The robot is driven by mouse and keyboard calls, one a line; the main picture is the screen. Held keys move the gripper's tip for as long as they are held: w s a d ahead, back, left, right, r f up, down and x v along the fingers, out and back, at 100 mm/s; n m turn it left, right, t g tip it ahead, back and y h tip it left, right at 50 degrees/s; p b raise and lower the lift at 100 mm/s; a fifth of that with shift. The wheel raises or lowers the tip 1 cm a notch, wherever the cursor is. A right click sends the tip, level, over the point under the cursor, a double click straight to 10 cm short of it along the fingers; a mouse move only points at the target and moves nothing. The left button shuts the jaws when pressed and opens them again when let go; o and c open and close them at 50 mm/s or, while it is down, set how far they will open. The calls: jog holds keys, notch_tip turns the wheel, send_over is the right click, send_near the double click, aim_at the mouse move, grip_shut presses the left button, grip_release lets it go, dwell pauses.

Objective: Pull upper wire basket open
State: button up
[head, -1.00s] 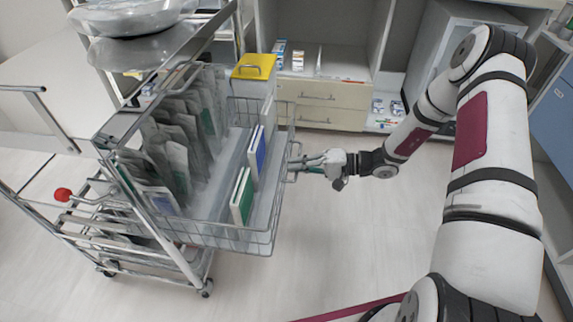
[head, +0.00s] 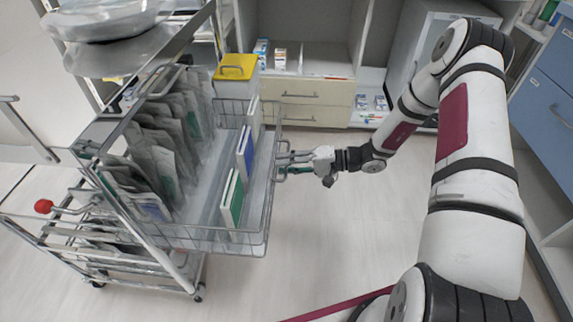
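The upper wire basket (head: 203,238) is on the left in the head view. It sticks out to the right from the metal cart (head: 172,262), below the cart's top shelf. The fingers look close together around the handle, but the grip is too small to see clearly.
Metal basins (head: 108,22) stand on the cart's top. A red knob (head: 43,206) sticks out at the cart's left. Drawers (head: 305,98) and open shelves stand behind, with a blue cabinet (head: 548,85) at the right. The floor right of the basket is clear.

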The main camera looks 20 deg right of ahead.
jog(key=v, duration=1.2)
